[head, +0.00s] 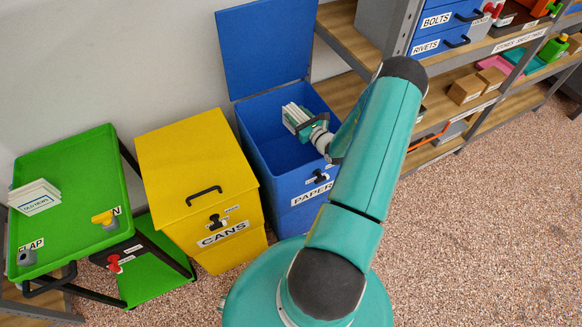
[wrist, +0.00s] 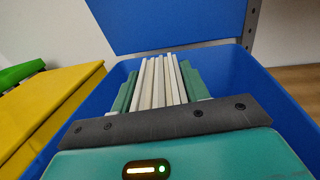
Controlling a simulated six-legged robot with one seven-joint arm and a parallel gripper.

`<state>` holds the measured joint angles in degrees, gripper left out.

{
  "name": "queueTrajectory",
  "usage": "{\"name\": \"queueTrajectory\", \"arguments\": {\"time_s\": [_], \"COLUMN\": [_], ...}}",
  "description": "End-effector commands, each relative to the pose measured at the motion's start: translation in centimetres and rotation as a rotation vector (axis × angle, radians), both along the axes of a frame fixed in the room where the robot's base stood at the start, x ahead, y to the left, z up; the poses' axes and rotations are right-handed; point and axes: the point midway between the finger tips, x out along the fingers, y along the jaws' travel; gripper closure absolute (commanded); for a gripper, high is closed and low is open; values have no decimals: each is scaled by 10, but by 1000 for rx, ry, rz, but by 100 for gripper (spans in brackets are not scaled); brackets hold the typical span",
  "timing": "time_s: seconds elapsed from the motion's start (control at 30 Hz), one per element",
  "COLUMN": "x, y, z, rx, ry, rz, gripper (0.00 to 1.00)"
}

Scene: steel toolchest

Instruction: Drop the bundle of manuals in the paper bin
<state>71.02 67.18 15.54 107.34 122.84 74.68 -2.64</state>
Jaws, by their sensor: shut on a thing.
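The bundle of manuals (head: 291,114) is a set of thin white booklets held edge-on in my gripper (head: 298,121). In the wrist view the bundle (wrist: 160,82) stands between the two green fingers, which are shut on it. The blue paper bin (head: 284,190) is labelled PAPER, and its lid (head: 265,50) stands open at the back. The bundle and gripper are over the bin's opening. In the wrist view blue bin walls (wrist: 265,95) show on both sides of them. I cannot tell how far the bundle is below the rim. The bin floor under it is hidden.
A closed yellow CANS bin (head: 185,160) stands left of the paper bin. Further left is a green cart (head: 85,200) with a stack of papers (head: 35,197) on it. Steel shelving (head: 440,150) with drawers and boxes stands right. The speckled floor at right is clear.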

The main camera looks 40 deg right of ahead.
Motion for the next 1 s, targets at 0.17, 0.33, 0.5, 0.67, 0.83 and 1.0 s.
{"name": "queueTrajectory", "arguments": {"time_s": [0.17,0.33,0.5,0.67,0.83,1.0], "x": [2,3,3,2,-8,-37], "y": [-1,-1,-1,-1,0,4], "z": [-1,-1,-1,-2,-2,-2], "rx": [-2,-1,-1,0,0,1], "ry": [-2,-2,-1,1,2,2], "rz": [0,0,0,-1,-1,-2], "gripper": [84,43,29,29,29,29]}}
